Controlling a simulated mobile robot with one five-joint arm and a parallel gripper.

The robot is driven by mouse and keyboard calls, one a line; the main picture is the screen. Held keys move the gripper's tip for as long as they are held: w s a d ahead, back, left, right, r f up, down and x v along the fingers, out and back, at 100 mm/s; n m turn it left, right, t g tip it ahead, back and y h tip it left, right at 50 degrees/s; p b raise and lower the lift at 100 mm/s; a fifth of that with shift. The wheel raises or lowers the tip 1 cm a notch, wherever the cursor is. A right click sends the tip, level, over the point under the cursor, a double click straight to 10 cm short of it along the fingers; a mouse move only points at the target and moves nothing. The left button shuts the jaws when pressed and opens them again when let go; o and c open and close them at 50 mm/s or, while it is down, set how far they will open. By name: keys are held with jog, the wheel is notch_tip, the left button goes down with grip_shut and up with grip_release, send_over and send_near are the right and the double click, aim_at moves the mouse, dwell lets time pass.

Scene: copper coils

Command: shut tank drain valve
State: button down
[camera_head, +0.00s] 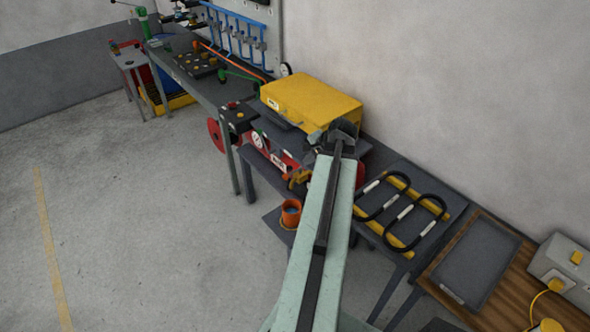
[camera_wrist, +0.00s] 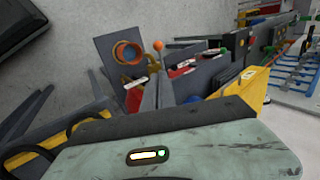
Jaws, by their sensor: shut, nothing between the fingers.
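A red tank (camera_head: 278,160) shows in the head view under the bench, below the yellow case, partly hidden by my arm. A yellow-orange fitting (camera_head: 298,178) sits at its lower right, beside my arm; I cannot tell whether it is the drain valve or how its handle stands. An orange cup (camera_head: 291,212) stands below it on a small grey platform. The wrist view shows the orange cup (camera_wrist: 126,52) and an orange ball (camera_wrist: 158,46) on a thin stem. My gripper (camera_head: 340,135) is shut and empty, above the bench near the yellow case.
A yellow case (camera_head: 311,102) lies on the bench against the wall. To the right are a grey rack with black loops (camera_head: 402,212), a wooden board with a dark panel (camera_head: 475,262) and a grey box (camera_head: 566,262). The floor (camera_head: 130,220) at left is clear.

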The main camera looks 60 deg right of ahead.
jog(key=shift+f, duration=0.15)
jog(key=b, duration=1.1)
send_near(295, 171)
jog(key=a+x, duration=0.1)
jog(key=x, duration=0.5)
jog(key=shift+w+a+f+b, duration=0.3)
jog(key=shift+w+a+f, duration=0.05)
jog(key=shift+w+a, duration=0.15)
jog(key=shift+s+d, duration=0.1)
jog(key=shift+d, duration=0.2)
jog(key=shift+a, duration=0.15)
